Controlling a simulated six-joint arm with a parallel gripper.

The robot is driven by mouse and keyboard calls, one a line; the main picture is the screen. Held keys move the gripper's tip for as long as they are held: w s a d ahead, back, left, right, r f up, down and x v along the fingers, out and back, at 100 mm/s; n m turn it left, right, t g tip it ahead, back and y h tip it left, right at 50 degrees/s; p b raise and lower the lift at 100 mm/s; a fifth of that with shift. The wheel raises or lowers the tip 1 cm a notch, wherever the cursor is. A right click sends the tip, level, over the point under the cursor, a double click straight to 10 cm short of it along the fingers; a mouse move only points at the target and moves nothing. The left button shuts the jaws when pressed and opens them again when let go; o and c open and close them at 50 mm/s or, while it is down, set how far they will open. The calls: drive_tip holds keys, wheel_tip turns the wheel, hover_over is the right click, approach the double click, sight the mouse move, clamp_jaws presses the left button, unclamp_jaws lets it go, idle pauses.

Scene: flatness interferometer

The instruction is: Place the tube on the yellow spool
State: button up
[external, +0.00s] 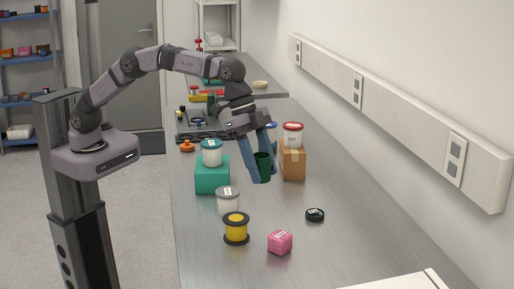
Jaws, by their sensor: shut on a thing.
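The yellow spool (236,227) stands upright near the front of the bench, with black flanges above and below its yellow middle. My gripper (263,176) is shut on a dark green tube (263,166). It holds the tube roughly upright, above and to the right of the spool in the picture, clear of it. My blue-grey fingers cover part of the tube. The spool's top carries a small pale label and looks bare.
A white-lidded jar (228,200) stands just behind the spool. A pink block (280,242) and a black disc (315,215) lie to its right. Behind are a teal box (212,178) and a cardboard box (293,163), each bearing a jar. The front-right bench is mostly clear.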

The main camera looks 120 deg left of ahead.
wheel_tip(320, 180, up, 3)
hover_over(241, 220)
drive_tip(key=w+a, duration=0.1)
drive_tip(key=shift+s+f+m, duration=0.6)
drive_tip(key=shift+s+f, duration=0.7)
drive_tip(key=shift+f, duration=0.05)
drive_tip(key=shift+d+f+p, duration=0.2)
drive_tip(key=shift+f+p, duration=0.7)
drive_tip(key=shift+f, duration=1.5)
drive_tip(key=shift+d+f+p, duration=0.2)
drive_tip(key=shift+f+p, duration=0.65)
drive_tip(key=shift+f, duration=1.8)
drive_tip(key=shift+f, duration=0.1)
drive_tip(key=shift+f, duration=0.1)
drive_tip(key=o, duration=1.1)
